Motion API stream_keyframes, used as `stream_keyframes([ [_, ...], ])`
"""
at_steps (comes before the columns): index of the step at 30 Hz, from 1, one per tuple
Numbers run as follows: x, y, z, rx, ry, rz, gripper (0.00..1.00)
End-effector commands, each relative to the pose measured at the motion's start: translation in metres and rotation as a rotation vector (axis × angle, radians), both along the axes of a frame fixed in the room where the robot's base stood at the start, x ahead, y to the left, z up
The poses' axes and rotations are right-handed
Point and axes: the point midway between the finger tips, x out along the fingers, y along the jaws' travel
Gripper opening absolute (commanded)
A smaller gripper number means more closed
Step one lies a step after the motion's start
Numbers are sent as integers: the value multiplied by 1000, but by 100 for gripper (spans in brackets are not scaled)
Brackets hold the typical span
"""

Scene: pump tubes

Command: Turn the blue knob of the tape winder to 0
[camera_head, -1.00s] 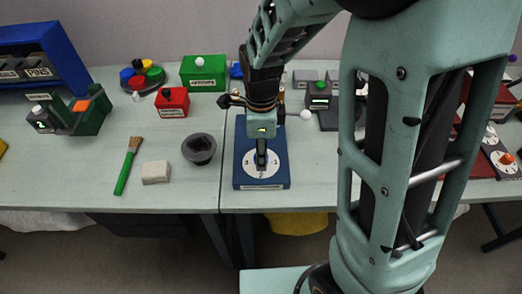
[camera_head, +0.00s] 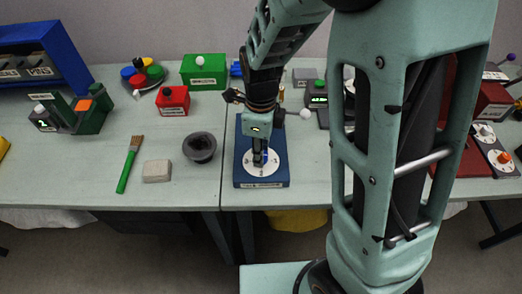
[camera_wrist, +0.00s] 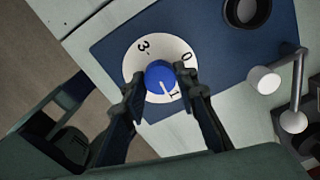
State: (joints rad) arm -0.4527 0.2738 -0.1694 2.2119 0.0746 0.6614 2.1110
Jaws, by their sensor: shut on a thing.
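The blue knob (camera_wrist: 160,77) sits in the middle of a white dial (camera_wrist: 136,61) with the marks 0, 1 and 3 showing. The white line on the knob points at the 1. The dial is on the dark blue base of the tape winder (camera_wrist: 105,43), which also shows in the head view (camera_head: 242,182). My gripper (camera_wrist: 160,80) is shut on the knob, one finger on each side of it. In the head view my gripper (camera_head: 259,158) points down over the dial (camera_head: 272,171) and hides the knob.
A grey bowl (camera_head: 199,147), a pale block (camera_head: 156,171) and a green-handled brush (camera_head: 128,168) lie left of the winder. A red box (camera_head: 173,101) and a green box (camera_head: 203,72) stand behind. A white-ended crank (camera_wrist: 265,80) is near the right finger.

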Motion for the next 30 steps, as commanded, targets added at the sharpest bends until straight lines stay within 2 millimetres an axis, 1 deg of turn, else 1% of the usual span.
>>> stream_keyframes([
  [5, 1, 0, 0, 1, -1, 45, 0],
  [9, 1, -1, 0, 0, -1, 186, 0],
  [13, 1, 0, 0, 1, -1, 282, 0],
  [24, 1, 0, 1, 0, -2, 321, 0],
  [26, 1, 0, 0, 1, -2, 363, 0],
  [30, 1, 0, 0, 1, -2, 507, 0],
])
